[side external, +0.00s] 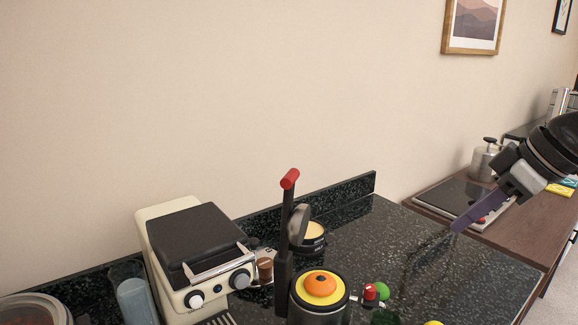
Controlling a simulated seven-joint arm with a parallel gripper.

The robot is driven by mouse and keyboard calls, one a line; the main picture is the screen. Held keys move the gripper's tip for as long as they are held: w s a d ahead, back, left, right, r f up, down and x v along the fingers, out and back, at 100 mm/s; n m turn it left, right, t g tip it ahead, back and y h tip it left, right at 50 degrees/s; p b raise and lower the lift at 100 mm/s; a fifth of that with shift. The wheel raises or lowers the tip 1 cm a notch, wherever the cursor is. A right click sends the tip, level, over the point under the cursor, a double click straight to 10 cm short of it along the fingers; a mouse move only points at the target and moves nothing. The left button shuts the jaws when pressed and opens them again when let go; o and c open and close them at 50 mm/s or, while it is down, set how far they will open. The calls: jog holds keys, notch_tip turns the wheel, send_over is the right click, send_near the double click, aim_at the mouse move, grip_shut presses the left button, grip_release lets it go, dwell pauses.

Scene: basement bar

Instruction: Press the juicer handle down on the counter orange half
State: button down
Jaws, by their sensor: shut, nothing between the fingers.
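The juicer (285,255) stands near the front middle of the dark speckled counter. Its lever arm points up, with a red handle grip (290,179) at the top. A grey press cup (299,225) hangs beside the lever, above and apart from the bowl. An orange dome on a yellow ring (320,284), seemingly the orange half, sits on top of the metal bowl. My gripper (458,226) is at the right, well away from the juicer, with its purplish fingers shut and empty, angled down to the left.
A cream appliance with a black lid (203,240) stands left of the juicer, beside a clear cup (134,298). A round yellow-topped tin (314,236) is behind the juicer. Small red and green items (376,292) lie to its right. The counter's right part (400,235) is clear.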

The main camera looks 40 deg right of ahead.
jog(key=w+a+r+n+y, duration=0.2)
jog(key=w+a+r, duration=0.4)
jog(key=w+r, duration=0.25)
jog(key=w+a+r+n+y, duration=0.1)
jog(key=w+a+r+n, duration=0.3)
jog(key=w+r, duration=0.5)
jog(key=shift+m+g, duration=0.3)
jog(key=shift+m, duration=0.1)
jog(key=shift+s+a+x, duration=0.2)
jog(key=shift+x, duration=2.3)
jog(key=shift+s+a+x, duration=0.15)
jog(key=shift+a+x, duration=0.05)
jog(key=shift+x, duration=2.3)
jog(key=shift+s+a+x, duration=0.15)
jog(key=shift+s+x, duration=0.05)
jog(key=shift+x, duration=2.25)
jog(key=shift+f, duration=0.1)
